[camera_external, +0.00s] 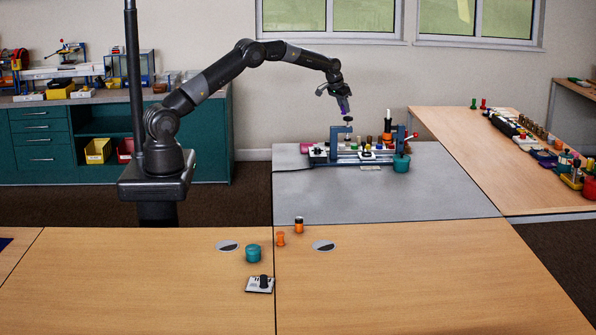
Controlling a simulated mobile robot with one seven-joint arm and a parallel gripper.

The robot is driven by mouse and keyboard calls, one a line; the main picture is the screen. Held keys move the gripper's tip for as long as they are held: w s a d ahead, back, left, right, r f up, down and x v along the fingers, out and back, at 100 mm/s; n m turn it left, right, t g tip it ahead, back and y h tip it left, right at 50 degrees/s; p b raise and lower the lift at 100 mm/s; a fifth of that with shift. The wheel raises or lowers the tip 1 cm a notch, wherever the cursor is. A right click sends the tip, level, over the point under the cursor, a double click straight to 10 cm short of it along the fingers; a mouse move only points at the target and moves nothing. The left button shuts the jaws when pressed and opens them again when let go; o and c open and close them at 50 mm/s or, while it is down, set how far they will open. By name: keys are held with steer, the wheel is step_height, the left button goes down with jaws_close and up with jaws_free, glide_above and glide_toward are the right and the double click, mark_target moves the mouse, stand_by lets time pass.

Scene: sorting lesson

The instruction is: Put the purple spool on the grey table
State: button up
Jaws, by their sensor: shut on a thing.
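My gripper (341,92) is at the end of my arm, held in the air above the back part of the grey table (390,198). It is shut on the purple spool (344,104), which shows as a small purple patch below the jaws. A small dark piece sits just under it, and I cannot tell what it belongs to. The spool is above the blue-ended rack and apart from the table top. The jaws are too small here to show the grip in detail.
A blue-ended rack (336,144) with several small items stands along the grey table's back, with a teal cup (401,163) at its right. The front of the grey table is clear. An orange spool (281,239) and a teal pot (253,254) stand on the wooden table (420,285).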

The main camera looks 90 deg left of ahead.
steer(key=s+a, duration=0.2)
steer(key=a, duration=0.3)
steer(key=shift+n, duration=0.3)
steer(key=shift+s+d+f, duration=0.1)
steer(key=shift+d+f, duration=0.05)
steer(key=shift+f, duration=3.8)
steer(key=shift+d+f, duration=0.1)
steer(key=shift+f, duration=3.85)
steer(key=shift+f, duration=0.1)
steer(key=o, duration=0.9)
